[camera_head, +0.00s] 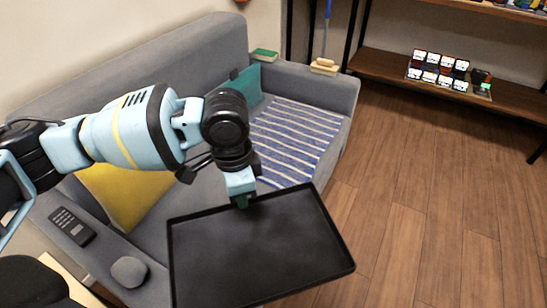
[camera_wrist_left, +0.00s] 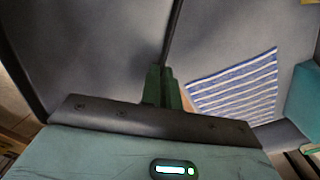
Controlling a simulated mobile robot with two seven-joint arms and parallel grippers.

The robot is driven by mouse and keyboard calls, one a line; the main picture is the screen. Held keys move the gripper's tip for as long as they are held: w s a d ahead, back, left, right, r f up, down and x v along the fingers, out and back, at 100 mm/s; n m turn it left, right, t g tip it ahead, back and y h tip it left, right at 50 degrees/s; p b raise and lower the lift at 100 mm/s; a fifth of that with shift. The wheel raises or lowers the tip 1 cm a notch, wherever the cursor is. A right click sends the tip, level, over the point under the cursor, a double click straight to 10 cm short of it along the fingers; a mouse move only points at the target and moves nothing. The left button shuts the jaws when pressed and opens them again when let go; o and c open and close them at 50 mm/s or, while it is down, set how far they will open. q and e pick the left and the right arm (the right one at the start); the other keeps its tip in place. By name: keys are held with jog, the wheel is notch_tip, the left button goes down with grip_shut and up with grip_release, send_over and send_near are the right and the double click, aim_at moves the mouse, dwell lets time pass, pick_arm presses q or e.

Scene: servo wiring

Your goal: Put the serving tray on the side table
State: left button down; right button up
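The serving tray (camera_head: 262,248) is black and rectangular with a raised rim. It hangs in front of the sofa, over the floor, in the lower middle of the head view. My left gripper (camera_head: 241,200) is shut on its far rim. In the left wrist view the green fingers (camera_wrist_left: 162,88) are close together on a thin dark edge, which looks like the tray rim (camera_wrist_left: 173,40). I cannot make out the side table for sure; a pale strip (camera_head: 78,287) at the bottom left is mostly hidden. My right gripper is not in view.
A grey sofa (camera_head: 70,92) with a striped blanket (camera_head: 297,135) and a yellow cushion (camera_head: 128,192) is behind the tray. A remote (camera_head: 72,226) lies on its near armrest. A shelf (camera_head: 385,66) stands at the back right. The wooden floor (camera_head: 440,210) at right is clear.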

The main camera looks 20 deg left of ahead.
pick_arm(q)
jog(key=s+n, duration=0.1)
jog(key=n, duration=0.1)
jog(key=r+n, duration=0.1)
jog(key=n, duration=0.1)
jog(key=s+a+r+n, duration=0.1)
jog(key=n, duration=0.1)
jog(key=shift+s, duration=0.3)
jog(key=s+n, duration=0.1)
jog(key=n, duration=0.1)
jog(key=s+r+n, duration=0.1)
jog(key=n, duration=0.1)
jog(key=shift+a+r+b, duration=0.2)
jog(key=shift+a+b, duration=0.15)
jog(key=shift+a, duration=0.05)
jog(key=shift+w, duration=0.1)
